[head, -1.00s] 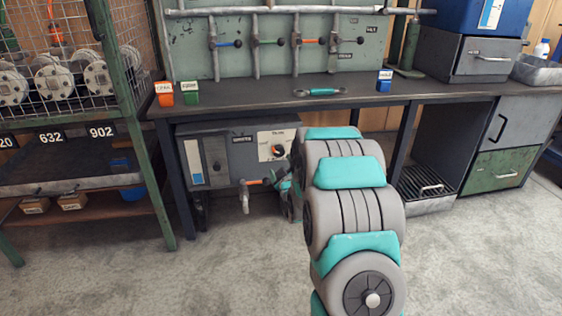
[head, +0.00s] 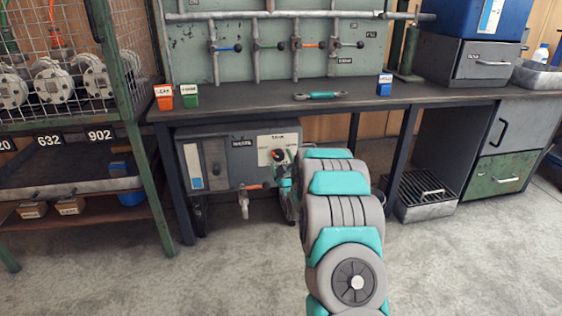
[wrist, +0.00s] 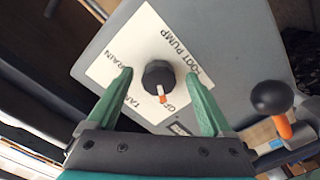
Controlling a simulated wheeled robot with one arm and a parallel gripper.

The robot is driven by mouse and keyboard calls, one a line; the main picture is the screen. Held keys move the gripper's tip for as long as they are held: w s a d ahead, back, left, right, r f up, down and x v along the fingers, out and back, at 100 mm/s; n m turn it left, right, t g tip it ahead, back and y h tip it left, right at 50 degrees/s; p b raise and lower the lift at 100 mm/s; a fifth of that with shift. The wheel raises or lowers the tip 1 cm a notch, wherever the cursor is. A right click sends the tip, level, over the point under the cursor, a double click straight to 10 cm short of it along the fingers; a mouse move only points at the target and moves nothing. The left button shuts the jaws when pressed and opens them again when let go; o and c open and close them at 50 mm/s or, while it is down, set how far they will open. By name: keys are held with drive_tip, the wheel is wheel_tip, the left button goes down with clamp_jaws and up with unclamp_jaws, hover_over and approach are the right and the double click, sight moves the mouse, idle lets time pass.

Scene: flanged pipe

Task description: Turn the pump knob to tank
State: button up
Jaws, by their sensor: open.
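The pump knob (wrist: 158,76) is a dark round knob with an orange and white pointer, on a white label plate (wrist: 135,50) on the grey pump unit. In the wrist view, the pointer faces down the picture, toward my gripper's palm. In the head view, the knob (head: 278,155) shows on the front of the unit (head: 220,160), just left of my arm. My gripper (wrist: 160,90) is open, with one green finger on each side of the knob and visible gaps between. The fingers partly cover the label words, and I cannot tell whether they touch the plate.
A black ball-ended lever (wrist: 272,98) with an orange part sticks out right of the knob in the wrist view. The bench top (head: 240,103) above the unit holds a teal-handled tool (head: 320,95) and small labelled boxes. A green-framed rack (head: 135,140) stands to the left.

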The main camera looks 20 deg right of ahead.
drive_tip(key=shift+w+d, duration=0.15)
drive_tip(key=shift+w, duration=0.3)
drive_tip(key=shift+c, duration=0.3)
clamp_jaws()
drive_tip(key=shift+m, duration=0.4)
drive_tip(key=m, duration=0.5)
drive_tip(key=shift+a+p, duration=0.2)
drive_tip(key=shift+p, duration=0.2)
drive_tip(key=m, duration=0.6)
drive_tip(key=shift+a+b, duration=0.15)
drive_tip(key=shift+b, duration=0.2)
